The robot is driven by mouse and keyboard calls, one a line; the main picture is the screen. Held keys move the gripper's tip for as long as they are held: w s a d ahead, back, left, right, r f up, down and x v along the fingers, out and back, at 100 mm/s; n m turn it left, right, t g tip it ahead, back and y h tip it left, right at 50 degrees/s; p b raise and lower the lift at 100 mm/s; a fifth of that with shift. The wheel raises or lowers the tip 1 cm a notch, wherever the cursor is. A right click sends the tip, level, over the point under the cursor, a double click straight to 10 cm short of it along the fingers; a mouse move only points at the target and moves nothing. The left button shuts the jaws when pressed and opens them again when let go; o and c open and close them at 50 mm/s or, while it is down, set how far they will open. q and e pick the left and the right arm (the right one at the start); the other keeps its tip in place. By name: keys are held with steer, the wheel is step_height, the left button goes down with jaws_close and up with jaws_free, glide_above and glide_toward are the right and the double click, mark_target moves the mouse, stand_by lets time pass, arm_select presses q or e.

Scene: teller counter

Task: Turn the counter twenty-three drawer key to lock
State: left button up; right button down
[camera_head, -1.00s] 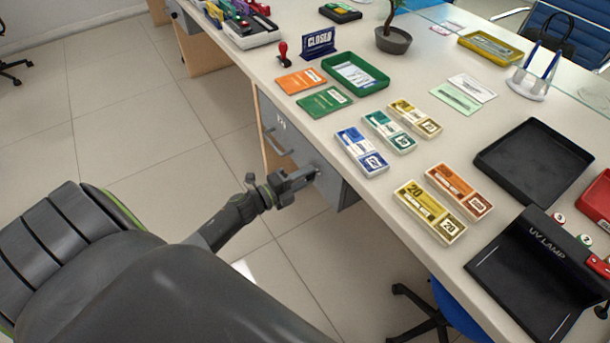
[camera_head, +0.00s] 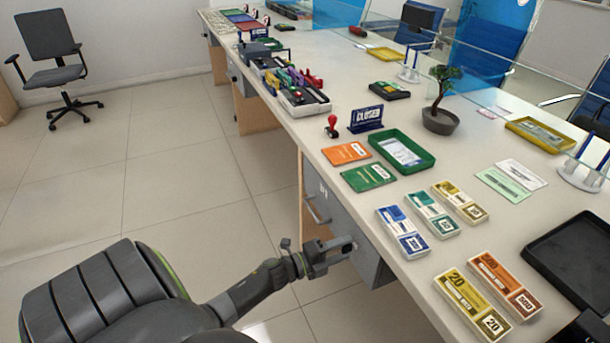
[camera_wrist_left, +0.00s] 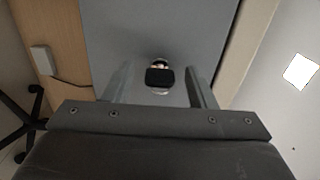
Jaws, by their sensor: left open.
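The grey drawer unit (camera_head: 341,222) hangs under the counter, with a bar handle (camera_head: 317,208) on its front. My left gripper (camera_head: 345,247) is at the right part of this front, below the countertop. In the left wrist view the key (camera_wrist_left: 159,77) shows a dark head, with a brass-coloured bit and a round metal lock behind it on the grey drawer front (camera_wrist_left: 190,35). My left gripper (camera_wrist_left: 159,88) is open, one finger on each side of the key head, with gaps visible on both sides.
The countertop (camera_head: 300,128) above holds a green tray (camera_head: 402,151), banknote bundles (camera_head: 403,232), a red-handled stamp (camera_head: 332,127) and a potted plant (camera_head: 440,120). Open tiled floor (camera_head: 150,190) lies left of the counter. An office chair (camera_head: 55,65) stands far back left.

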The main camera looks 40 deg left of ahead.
arm_select(q)
steer(key=b+v, duration=0.1)
steer(key=v, duration=1.6)
steer(key=shift+s, duration=0.2)
arm_select(e)
steer(key=shift+w+d+f, duration=0.25)
steer(key=shift+w+f, duration=0.1)
steer(key=shift+w, duration=0.05)
steer(key=shift+s, duration=0.15)
